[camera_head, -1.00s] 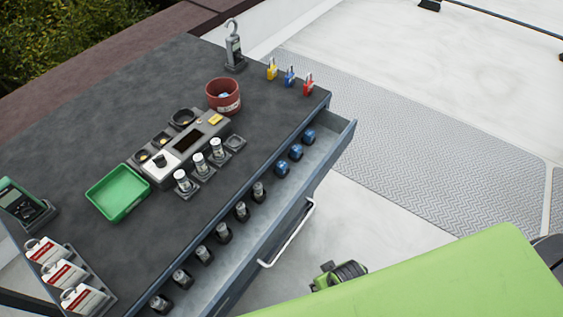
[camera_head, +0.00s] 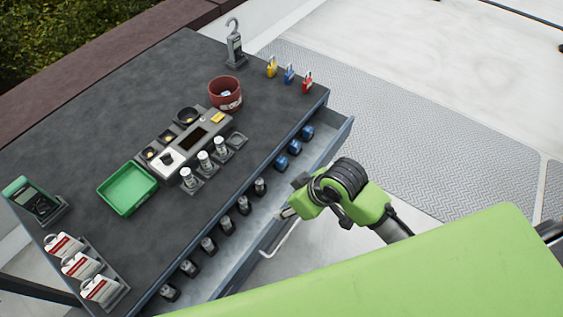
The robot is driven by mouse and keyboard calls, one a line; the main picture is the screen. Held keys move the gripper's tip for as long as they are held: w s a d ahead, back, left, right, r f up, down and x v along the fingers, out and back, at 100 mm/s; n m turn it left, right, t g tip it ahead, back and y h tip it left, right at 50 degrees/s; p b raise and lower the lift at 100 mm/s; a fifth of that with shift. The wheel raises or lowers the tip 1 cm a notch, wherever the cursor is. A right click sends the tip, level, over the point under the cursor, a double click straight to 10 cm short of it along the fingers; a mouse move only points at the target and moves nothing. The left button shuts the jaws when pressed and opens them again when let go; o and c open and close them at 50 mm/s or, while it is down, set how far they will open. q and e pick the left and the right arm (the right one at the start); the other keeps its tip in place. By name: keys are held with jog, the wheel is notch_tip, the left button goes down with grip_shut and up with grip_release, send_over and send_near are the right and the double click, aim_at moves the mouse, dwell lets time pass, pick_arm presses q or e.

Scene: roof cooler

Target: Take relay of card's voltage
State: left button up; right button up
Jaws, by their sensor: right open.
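An open drawer (camera_head: 232,274) under the bench top holds a row of several small dark parts with grey tops (camera_head: 227,226), which may be the relays. Farther along the drawer are several blue parts (camera_head: 294,147). White cards with red bands (camera_head: 78,265) stand in a holder at the bench's lower left; their print is too small to read. My right gripper (camera_head: 284,213) is open and empty over the drawer's front edge, right of the row of dark parts and apart from them. My left gripper is out of view.
On the bench (camera_head: 100,115) are a green tray (camera_head: 128,188), a grey test unit (camera_head: 187,143), white-topped cylinders (camera_head: 204,161), a red pot (camera_head: 225,94), a meter (camera_head: 36,202), a clamp meter (camera_head: 234,48) and coloured padlocks (camera_head: 289,73). The drawer handle (camera_head: 275,240) sticks out.

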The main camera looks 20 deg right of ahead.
jog(key=w+d+r+n, duration=0.1)
jog(key=w+d+r, duration=0.1)
jog(key=w, duration=0.6)
send_near(284, 161)
jog(key=shift+g, duration=0.3)
jog(key=shift+w+p+x, duration=0.15)
jog(key=shift+p+x, duration=0.3)
jog(key=shift+x, duration=1.9)
jog(key=shift+w+p+x, duration=0.1)
jog(key=shift+p+x, duration=0.35)
jog(key=shift+x, duration=1.95)
jog(key=shift+r, duration=0.1)
grip_shut()
